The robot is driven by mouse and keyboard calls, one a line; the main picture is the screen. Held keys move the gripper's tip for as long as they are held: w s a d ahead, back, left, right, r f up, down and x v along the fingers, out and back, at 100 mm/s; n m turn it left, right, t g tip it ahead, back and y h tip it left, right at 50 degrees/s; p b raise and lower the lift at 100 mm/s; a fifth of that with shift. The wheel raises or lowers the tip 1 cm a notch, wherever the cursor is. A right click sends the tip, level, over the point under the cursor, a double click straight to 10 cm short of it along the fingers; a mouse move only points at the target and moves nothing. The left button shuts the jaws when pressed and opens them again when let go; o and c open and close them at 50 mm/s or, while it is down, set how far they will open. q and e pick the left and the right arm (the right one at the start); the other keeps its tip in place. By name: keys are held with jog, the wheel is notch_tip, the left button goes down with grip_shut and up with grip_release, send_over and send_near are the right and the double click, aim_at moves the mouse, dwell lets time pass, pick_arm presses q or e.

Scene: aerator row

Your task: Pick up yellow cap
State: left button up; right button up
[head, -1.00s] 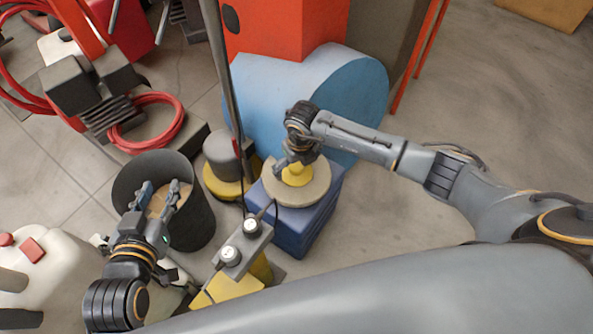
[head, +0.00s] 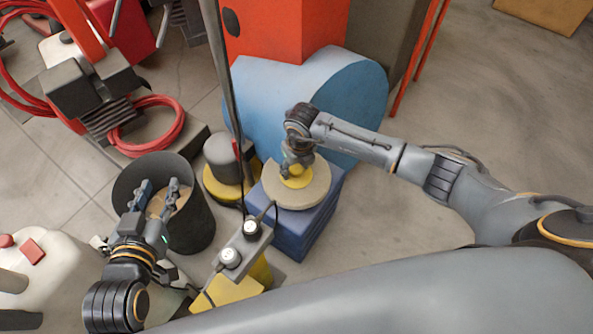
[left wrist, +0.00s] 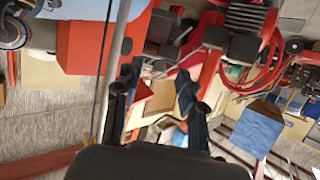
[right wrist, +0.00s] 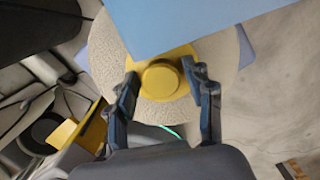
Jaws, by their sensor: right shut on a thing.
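The yellow cap (head: 297,181) sits on a round beige disc (head: 317,194) on top of a blue block (head: 298,238). My right gripper (head: 298,168) reaches down to it from above and is shut on it. In the right wrist view the yellow cap (right wrist: 161,80) has a round raised top and lies between the two fingers, one on each side. A pale blue surface hides part of its far edge there. My left gripper (head: 158,190) is open and empty above a dark bin (head: 200,222); its spread fingers also show in the left wrist view (left wrist: 159,74).
A large light-blue rounded body (head: 270,95) stands just behind the disc. A grey box with two round white-topped knobs (head: 246,245) is in front. A dark pole (head: 226,85) rises left of the disc. Open floor (head: 440,130) lies to the right.

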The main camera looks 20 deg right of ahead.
pick_arm(q)
jog(key=shift+f, duration=0.1)
pick_arm(e)
jog(key=shift+s+d+f, duration=0.1)
jog(key=shift+s+f, duration=0.2)
jog(key=shift+r, duration=0.1)
notch_tip(320, 180, up, 3)
jog(key=shift+w+p, duration=0.15)
jog(key=shift+p, duration=0.65)
grip_shut()
pick_arm(q)
jog(key=s+a+f+g+y+p, duration=0.1)
jog(key=s+a+f+g+p, duration=0.1)
jog(key=s+f+g, duration=0.2)
jog(key=s+a+f+g+y+p, duration=0.1)
jog(key=s+a+f+g+p, duration=0.1)
jog(key=s+g, duration=0.4)
jog(key=s+a+f, duration=0.1)
jog(key=s+f, duration=0.1)
jog(key=s, duration=0.3)
jog(key=shift+a+n+y, duration=0.2)
jog(key=shift+n+y, duration=0.1)
jog(key=shift+y, duration=0.1)
pick_arm(e)
jog(key=s+d+r, duration=0.5)
jog(key=s+r, duration=0.5)
jog(key=s, duration=0.2)
jog(key=shift+s+d, duration=0.2)
jog(key=shift+s, duration=0.15)
